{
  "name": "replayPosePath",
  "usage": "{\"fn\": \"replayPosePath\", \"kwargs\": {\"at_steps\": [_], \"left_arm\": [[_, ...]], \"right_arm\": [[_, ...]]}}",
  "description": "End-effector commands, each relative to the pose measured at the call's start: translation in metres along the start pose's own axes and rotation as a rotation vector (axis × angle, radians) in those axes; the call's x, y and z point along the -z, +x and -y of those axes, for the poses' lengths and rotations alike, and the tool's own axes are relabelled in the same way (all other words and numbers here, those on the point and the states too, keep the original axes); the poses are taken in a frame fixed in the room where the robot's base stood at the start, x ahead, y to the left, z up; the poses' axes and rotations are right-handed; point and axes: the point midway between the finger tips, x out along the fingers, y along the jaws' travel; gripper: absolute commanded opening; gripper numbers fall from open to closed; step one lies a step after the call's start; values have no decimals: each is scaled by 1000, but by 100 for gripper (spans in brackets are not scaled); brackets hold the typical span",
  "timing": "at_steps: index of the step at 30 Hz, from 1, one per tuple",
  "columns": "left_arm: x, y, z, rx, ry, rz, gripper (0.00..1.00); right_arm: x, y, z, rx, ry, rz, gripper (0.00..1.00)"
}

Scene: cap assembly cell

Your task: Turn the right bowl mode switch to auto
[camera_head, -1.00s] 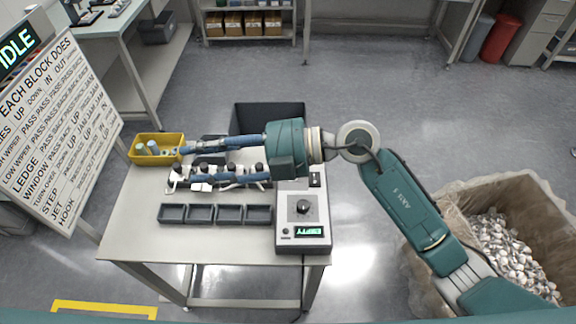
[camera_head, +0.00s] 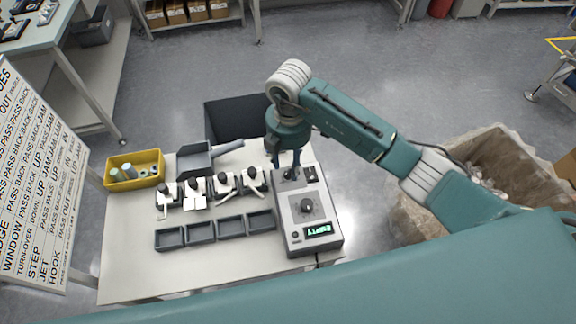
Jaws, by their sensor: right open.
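A grey control box (camera_head: 312,231) stands on the right end of the table. At the back of the box are a small dark control (camera_head: 290,176) and a black-and-white switch plate (camera_head: 310,173). I cannot read labels that tell which one is the mode switch. My right gripper (camera_head: 286,166) points down over the small dark control at the back left, open, its fingers on either side of it. Whether they touch it is unclear. My left gripper is out of view.
Left of the box are several small dark trays (camera_head: 201,233) and a row of white-and-black devices (camera_head: 226,184). A grey scoop (camera_head: 194,162) lies behind them. A yellow bin (camera_head: 120,184) is at the left. A sign board stands left of the table.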

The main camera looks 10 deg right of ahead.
Motion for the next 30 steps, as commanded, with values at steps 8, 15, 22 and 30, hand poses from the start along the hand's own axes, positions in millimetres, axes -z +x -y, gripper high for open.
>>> {"fn": "replayPosePath", "kwargs": {"at_steps": [8,15,22,30], "left_arm": [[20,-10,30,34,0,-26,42],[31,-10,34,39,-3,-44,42],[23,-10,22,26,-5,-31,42],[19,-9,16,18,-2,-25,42]], "right_arm": [[1,32,0,1,-2,-2,40],[1,37,0,-1,-3,-1,40],[1,37,0,-1,-3,-2,14],[1,37,0,0,-8,-2,0]]}}
